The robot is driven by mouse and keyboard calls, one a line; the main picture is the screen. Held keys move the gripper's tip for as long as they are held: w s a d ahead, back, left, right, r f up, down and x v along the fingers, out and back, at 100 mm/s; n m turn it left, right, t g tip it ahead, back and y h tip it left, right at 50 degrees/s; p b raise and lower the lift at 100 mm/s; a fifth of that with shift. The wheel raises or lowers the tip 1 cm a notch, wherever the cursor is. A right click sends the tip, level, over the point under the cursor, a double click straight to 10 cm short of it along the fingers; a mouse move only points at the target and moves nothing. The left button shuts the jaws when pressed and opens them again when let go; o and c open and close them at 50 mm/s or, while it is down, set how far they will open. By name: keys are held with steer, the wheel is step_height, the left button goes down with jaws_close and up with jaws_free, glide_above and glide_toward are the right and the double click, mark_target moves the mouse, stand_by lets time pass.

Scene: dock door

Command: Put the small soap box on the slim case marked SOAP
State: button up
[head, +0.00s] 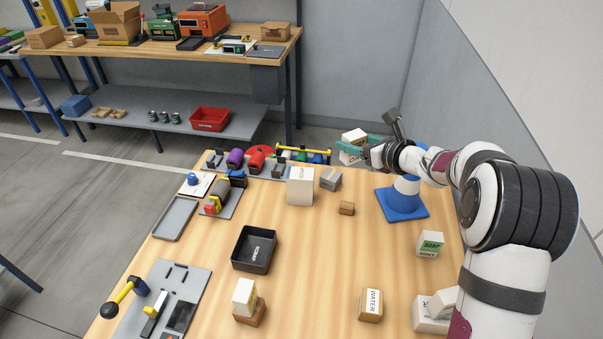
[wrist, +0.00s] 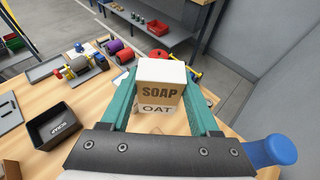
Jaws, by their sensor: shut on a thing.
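My gripper (head: 352,146) is raised above the far right part of the table. The held box also shows, partly covered by the fingers, in the head view (head: 354,134). A tall, pale, slim box (head: 300,190) stands on the table, left of and nearer than my gripper. Its lettering is too small to read, so I cannot tell whether it is the case marked SOAP.
A blue-based white stand (head: 402,203) is close to my arm. A grey box (head: 330,179) and a small brown block (head: 346,208) lie near the pale box. A black tray (head: 254,250), a WATER box (head: 371,305) and a green-and-white SOAP box (head: 430,244) stand nearer. The table's middle is clear.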

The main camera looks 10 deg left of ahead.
mark_target(347, 135)
steer(key=a, duration=0.1)
steer(key=w, duration=0.1)
steer(key=a, duration=0.1)
steer(key=shift+w+a+r+n+g, duration=0.2)
steer(key=shift+a+r+n+g, duration=0.1)
steer(key=shift+a+r, duration=0.1)
steer(key=shift+y, duration=0.3)
steer(key=a+f, duration=0.2)
steer(key=a, duration=0.1)
steer(key=w+a+f, duration=0.1)
steer(key=a+f, duration=0.1)
steer(key=a, duration=0.1)
steer(key=a+f, duration=0.2)
steer(key=a, duration=0.2)
steer(key=shift+w+a+f, duration=0.1)
steer(key=shift+w, duration=0.3)
step_height(347, 135, down, 4)
steer(key=shift+a+f, duration=0.1)
steer(key=shift+a, duration=0.05)
steer(key=shift+f, duration=0.15)
steer(key=o, duration=1.4)
steer(key=shift+o, duration=0.2)
